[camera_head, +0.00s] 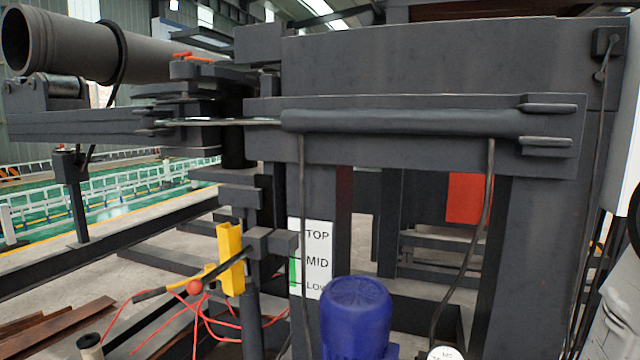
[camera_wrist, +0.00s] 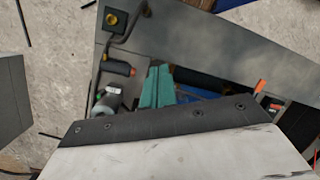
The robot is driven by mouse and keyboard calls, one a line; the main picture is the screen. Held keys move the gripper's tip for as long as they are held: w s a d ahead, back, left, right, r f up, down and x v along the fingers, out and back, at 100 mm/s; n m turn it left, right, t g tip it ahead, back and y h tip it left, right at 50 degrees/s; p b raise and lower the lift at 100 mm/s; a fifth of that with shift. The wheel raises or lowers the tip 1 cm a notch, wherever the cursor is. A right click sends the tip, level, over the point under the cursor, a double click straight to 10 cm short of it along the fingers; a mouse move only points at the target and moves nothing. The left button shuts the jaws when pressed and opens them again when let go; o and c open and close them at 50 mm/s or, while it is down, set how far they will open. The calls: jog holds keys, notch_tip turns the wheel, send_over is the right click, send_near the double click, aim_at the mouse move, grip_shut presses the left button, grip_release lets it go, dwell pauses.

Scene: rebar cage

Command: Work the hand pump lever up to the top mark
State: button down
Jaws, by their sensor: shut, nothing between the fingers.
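The pump lever (camera_head: 232,266) is a dark bar with a red ball knob (camera_head: 194,287) at its left end. It slants down to the left from a dark block (camera_head: 271,242), passing a yellow upright bracket (camera_head: 229,252). To the right is a white scale plate (camera_head: 318,236) marked TOP, MID and LOW. A green strip (camera_head: 294,272) shows at the plate's left edge, around and below MID. No fingers of my gripper can be made out in either view. I cannot pick out the lever in the wrist view.
A dark beam with a long cylinder (camera_head: 400,122) runs above the lever. A blue capped body (camera_head: 357,312) stands right of the scale. Red cords (camera_head: 205,315) hang below the knob. The wrist view shows a grey beam (camera_wrist: 225,45) and a teal part (camera_wrist: 155,88).

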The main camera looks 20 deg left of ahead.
jog(key=shift+s+f, duration=0.2)
jog(key=shift+f, duration=0.4)
jog(key=shift+s+f, duration=0.25)
jog(key=shift+f, duration=0.3)
jog(key=shift+s+f, duration=0.25)
jog(key=shift+f, duration=0.4)
jog(key=shift+s+f, duration=0.2)
jog(key=shift+f, duration=0.55)
